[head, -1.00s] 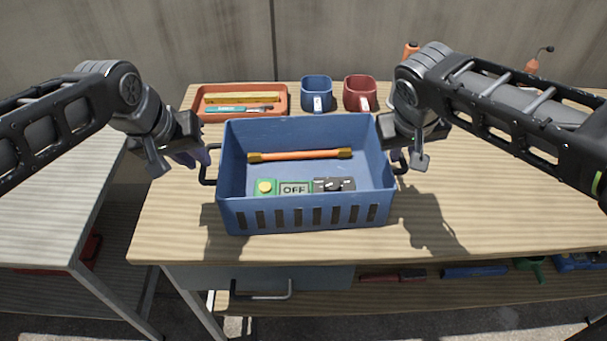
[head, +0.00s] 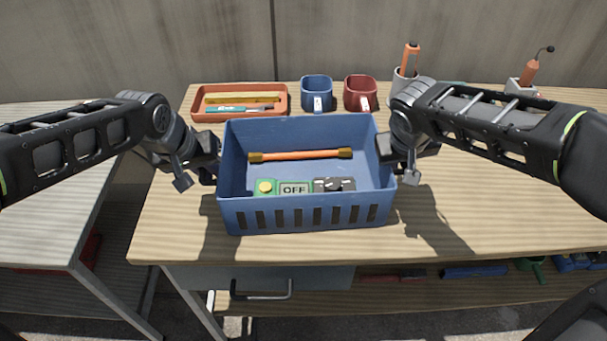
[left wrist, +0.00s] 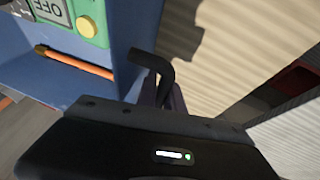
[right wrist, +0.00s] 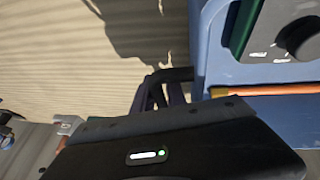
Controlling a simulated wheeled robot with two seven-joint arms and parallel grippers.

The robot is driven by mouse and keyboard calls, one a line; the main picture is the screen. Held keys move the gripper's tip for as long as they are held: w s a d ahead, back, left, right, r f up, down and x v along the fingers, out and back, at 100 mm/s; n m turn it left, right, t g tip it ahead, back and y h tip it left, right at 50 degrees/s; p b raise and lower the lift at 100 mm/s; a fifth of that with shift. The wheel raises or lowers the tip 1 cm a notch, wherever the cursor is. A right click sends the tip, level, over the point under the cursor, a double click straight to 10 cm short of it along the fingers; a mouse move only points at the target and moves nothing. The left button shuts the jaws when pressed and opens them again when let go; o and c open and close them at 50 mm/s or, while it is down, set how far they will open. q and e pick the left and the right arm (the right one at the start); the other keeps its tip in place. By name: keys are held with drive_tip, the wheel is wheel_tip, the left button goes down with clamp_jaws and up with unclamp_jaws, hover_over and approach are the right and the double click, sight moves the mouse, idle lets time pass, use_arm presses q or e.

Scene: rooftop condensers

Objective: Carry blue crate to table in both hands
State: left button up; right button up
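The blue crate (head: 305,216) stands upright on the wooden table. The palms partly hide both grips.
A second pale table (head: 50,215) stands at left. The wooden table (head: 480,215) has free room at right.

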use_arm(q)
clamp_jaws()
use_arm(e)
clamp_jaws()
use_arm(q)
drive_tip(key=shift+w+r, duration=0.1)
drive_tip(key=shift+r, duration=0.15)
use_arm(e)
drive_tip(key=shift+w+r, duration=0.1)
drive_tip(key=shift+r, duration=0.15)
idle(0.5)
